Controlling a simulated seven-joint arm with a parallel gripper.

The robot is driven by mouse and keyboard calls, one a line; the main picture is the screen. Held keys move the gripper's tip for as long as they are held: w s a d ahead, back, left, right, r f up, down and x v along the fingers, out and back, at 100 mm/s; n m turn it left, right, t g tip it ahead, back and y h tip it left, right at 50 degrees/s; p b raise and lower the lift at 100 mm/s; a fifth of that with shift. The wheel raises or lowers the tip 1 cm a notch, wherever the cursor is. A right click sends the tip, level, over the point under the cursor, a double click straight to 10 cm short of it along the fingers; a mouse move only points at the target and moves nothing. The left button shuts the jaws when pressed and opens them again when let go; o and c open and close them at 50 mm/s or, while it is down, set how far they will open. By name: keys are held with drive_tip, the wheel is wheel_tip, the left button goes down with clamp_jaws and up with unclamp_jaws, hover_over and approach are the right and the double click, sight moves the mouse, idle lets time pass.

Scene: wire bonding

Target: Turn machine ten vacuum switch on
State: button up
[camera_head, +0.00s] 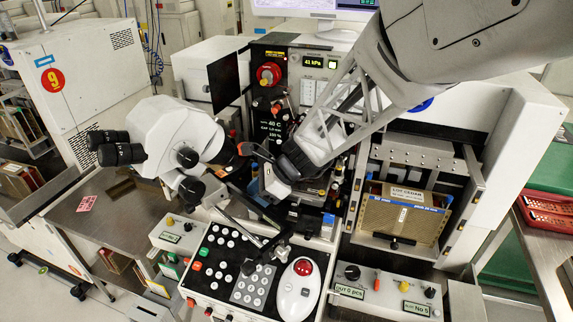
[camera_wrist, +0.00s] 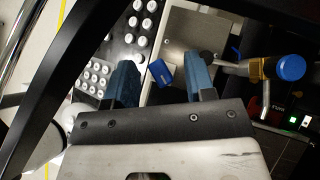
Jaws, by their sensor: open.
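The wire bonding machine (camera_head: 345,95) stands in the middle of the head view, with a display reading 41 kPa (camera_head: 319,62) and a red knob (camera_head: 268,74) on its upper panel. No machine number ten is readable. In the wrist view, a small dark panel (camera_wrist: 298,136) at the right edge bears small lettering and lit green and white elements (camera_wrist: 293,121); I cannot tell whether this is the vacuum switch. My gripper (camera_wrist: 162,80) is open and empty, its two blue fingers apart above the machine. In the head view my arm hides part of the machine front.
A white microscope (camera_head: 175,135) stands left of my arm. Below are a keypad console (camera_head: 230,268) with a red trackball (camera_head: 303,267) and a control box (camera_head: 385,290). A brown magazine (camera_head: 405,215) sits at right. In the wrist view, a blue-capped knob (camera_wrist: 291,67) lies right of the fingers.

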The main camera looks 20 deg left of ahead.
clamp_jaws()
idle(1.4)
unclamp_jaws()
drive_tip(key=v, duration=0.7)
drive_tip(key=shift+d+r, duration=0.25)
drive_tip(key=shift+d, duration=0.05)
drive_tip(key=shift+w, duration=0.1)
drive_tip(key=shift+c, duration=0.5)
